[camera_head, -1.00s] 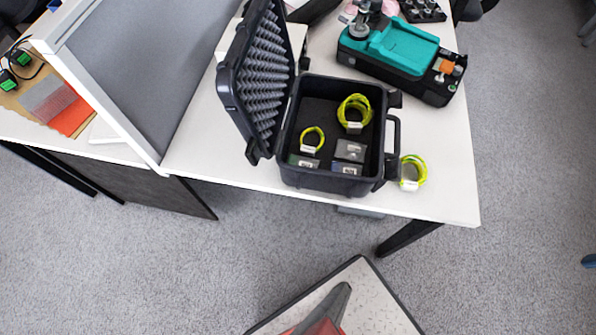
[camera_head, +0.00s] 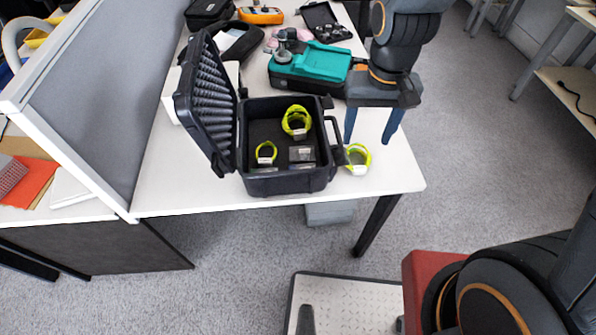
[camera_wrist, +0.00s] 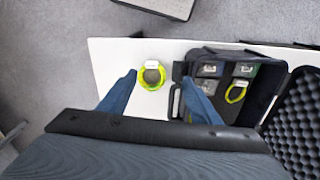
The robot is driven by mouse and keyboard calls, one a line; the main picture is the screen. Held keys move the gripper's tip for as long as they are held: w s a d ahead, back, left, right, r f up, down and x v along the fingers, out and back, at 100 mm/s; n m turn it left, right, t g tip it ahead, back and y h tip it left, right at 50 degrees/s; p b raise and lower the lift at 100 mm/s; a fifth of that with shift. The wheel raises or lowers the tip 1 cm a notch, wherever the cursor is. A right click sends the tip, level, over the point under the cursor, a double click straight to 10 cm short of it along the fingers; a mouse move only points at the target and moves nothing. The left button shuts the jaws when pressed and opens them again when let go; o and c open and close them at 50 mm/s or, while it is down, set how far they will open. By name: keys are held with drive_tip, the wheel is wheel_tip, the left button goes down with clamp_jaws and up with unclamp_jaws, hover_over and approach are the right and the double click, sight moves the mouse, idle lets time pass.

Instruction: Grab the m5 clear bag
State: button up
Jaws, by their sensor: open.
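I cannot make out a clear bag marked m5 in either view. A yellow-green coil with a white tag (camera_head: 357,160) lies on the white table just right of the open black case (camera_head: 284,182). The coil also shows in the wrist view (camera_wrist: 152,76). My gripper (camera_head: 371,140) is open and empty, pointing down near the coil. In the wrist view my fingertips (camera_wrist: 160,77) appear on either side of the coil, with the coil apparently below them. Inside the case are two more yellow-green coils (camera_head: 296,121) (camera_head: 266,153) and several small grey labelled boxes (camera_head: 302,154).
The case's foam-lined lid (camera_head: 212,100) stands open to the left. A teal and black device (camera_head: 310,68) sits behind the case, close to my arm. A grey partition (camera_head: 95,115) bounds the table (camera_head: 170,190) at left. The table's front right corner is clear.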

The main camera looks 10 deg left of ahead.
drive_tip(key=n+p, duration=0.1)
drive_tip(key=n, duration=0.1)
approach(304, 166)
drive_tip(key=shift+s+a+f, duration=0.1)
drive_tip(key=shift+s, duration=0.25)
drive_tip(key=shift+a+f, duration=0.2)
drive_tip(key=shift+f, duration=0.05)
drive_tip(key=shift+s+d+f+p, duration=0.1)
drive_tip(key=shift+f+p, duration=0.4)
drive_tip(key=shift+f, duration=1)
drive_tip(key=shift+s+d+f+p, duration=0.1)
drive_tip(key=shift+f+p, duration=0.4)
drive_tip(key=shift+f, duration=1.7)
drive_tip(key=c, duration=0.7)
